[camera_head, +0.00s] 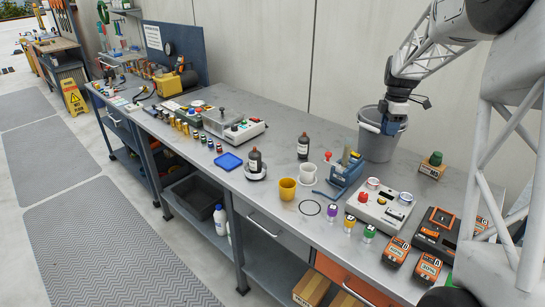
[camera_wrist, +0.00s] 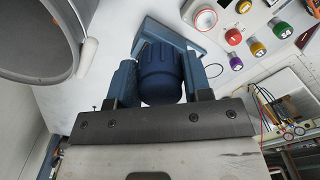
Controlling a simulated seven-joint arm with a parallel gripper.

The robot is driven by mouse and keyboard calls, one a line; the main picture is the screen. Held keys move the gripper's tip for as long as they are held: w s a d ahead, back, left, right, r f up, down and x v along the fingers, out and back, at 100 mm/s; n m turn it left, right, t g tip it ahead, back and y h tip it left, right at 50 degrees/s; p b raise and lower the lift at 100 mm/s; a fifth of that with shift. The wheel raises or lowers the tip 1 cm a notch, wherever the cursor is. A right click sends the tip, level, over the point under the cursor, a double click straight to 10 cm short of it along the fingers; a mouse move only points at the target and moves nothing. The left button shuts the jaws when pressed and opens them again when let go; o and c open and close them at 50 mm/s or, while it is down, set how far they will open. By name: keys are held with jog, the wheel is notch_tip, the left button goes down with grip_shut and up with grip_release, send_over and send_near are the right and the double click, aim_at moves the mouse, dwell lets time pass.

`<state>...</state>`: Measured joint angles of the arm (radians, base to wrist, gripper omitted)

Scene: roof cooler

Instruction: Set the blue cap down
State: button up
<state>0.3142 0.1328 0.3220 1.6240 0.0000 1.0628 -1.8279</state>
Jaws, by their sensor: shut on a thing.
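In the wrist view my gripper (camera_wrist: 160,85) is shut on the blue cap (camera_wrist: 161,72), a dark blue ribbed round piece. The two blue fingers press it from both sides, and the white tabletop shows beyond it. In the head view my gripper (camera_head: 394,122) hangs in front of the grey bucket (camera_head: 376,146) at the right part of the bench. The cap cannot be made out clearly there.
A blue stand (camera_head: 346,172) is left of the bucket. A control box (camera_head: 385,205) with a red button, coloured knobs (camera_head: 349,226) and orange boxes (camera_head: 428,268) fill the right front. A yellow cup (camera_head: 287,189) and a black ring mark (camera_head: 310,207) lie left. Bare bench (camera_head: 270,135) shows further left.

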jog(key=w+a, duration=0.3)
jog(key=a, duration=3.3)
jog(key=shift+n, duration=0.3)
jog(key=f, duration=1.5)
jog(key=shift+w+d+f, duration=0.15)
jog(key=shift+w+f, duration=0.05)
jog(key=shift+f, duration=0.15)
jog(key=shift+w, duration=0.15)
send_over(273, 155)
jog(key=shift+f, duration=0.75)
jog(key=shift+f, duration=0.15)
jog(key=shift+f, duration=1.6)
jog(key=shift+f, duration=0.15)
